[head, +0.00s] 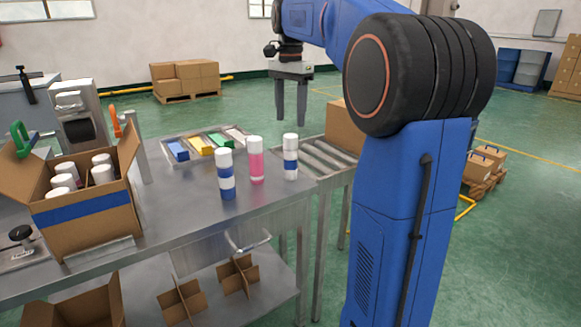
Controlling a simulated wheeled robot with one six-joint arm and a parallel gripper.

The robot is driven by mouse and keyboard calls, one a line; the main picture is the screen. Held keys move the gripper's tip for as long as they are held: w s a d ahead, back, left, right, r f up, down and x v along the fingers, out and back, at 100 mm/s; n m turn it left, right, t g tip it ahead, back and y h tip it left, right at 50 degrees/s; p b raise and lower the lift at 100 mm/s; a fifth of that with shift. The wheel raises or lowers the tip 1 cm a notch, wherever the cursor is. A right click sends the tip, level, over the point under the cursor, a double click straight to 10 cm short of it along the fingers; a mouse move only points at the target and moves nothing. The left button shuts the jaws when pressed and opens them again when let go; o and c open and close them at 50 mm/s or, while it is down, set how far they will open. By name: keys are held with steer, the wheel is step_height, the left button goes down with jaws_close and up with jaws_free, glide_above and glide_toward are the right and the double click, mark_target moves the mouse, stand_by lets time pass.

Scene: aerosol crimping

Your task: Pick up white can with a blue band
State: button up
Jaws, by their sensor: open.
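A white can with a blue band (290,169) stands upright near the right end of the metal table. A pink can with a white top (257,168) stands to its left. A blue can with a white band and white top (226,183) stands further left and nearer the front. My gripper (291,115) points down with its two fingers apart and nothing between them. In the picture it is just above the white can with a blue band, clear of it; how far behind it is cannot be told.
A tray (163,143) with blue, yellow, green and pale blocks lies behind the cans. An open carton (90,222) with several white-topped cans stands at the left on the table (180,220). A roller conveyor (328,158) bearing a cardboard box (345,128) adjoins at the right.

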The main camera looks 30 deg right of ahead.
mark_target(290, 135)
steer(key=shift+f, duration=3.3)
jaws_close()
